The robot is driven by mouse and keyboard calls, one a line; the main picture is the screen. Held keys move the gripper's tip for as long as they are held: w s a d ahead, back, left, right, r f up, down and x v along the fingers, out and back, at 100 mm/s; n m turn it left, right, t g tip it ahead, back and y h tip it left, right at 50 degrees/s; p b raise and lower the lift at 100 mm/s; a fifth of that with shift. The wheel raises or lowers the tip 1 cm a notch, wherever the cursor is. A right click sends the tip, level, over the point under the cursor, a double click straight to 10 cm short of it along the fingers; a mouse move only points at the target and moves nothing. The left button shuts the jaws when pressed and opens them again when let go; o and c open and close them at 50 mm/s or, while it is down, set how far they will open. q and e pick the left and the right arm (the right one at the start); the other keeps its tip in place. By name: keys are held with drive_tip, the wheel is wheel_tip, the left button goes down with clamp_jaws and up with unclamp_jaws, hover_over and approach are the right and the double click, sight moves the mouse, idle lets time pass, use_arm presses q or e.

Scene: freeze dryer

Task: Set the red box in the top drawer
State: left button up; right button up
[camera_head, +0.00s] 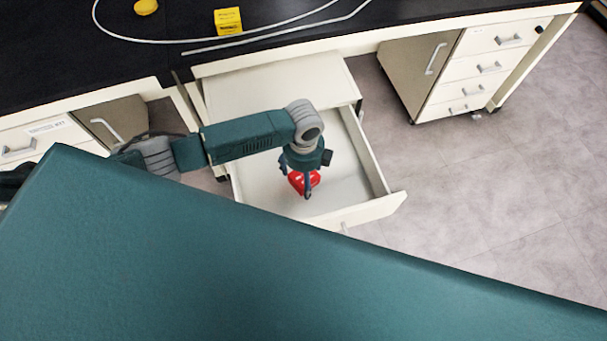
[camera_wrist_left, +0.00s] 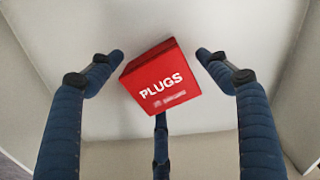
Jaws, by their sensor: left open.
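The red box (camera_head: 298,182), lettered "PLUGS", is over the open top drawer (camera_head: 347,185) in the head view, partly hidden by my left gripper (camera_head: 306,184). In the left wrist view the red box (camera_wrist_left: 160,78) is between the spread fingers of my left gripper (camera_wrist_left: 160,75), with a visible gap on each side. The white drawer bottom (camera_wrist_left: 215,115) is behind it. The box looks tilted; I cannot tell whether it rests flat on the bottom. My right gripper is in neither view.
The drawer's right wall (camera_head: 366,150) and front (camera_head: 365,212) stand close around the gripper. A black bench top (camera_head: 60,45) holds a yellow box (camera_head: 228,21), a yellow round thing (camera_head: 146,7) and white tubing. Another drawer cabinet (camera_head: 470,75) stands right. Floor at right is clear.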

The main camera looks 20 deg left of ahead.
use_arm(q)
drive_tip(key=shift+r, duration=0.1)
wheel_tip(320, 180, up, 12)
drive_tip(key=p, duration=0.1)
idle(0.4)
idle(0.4)
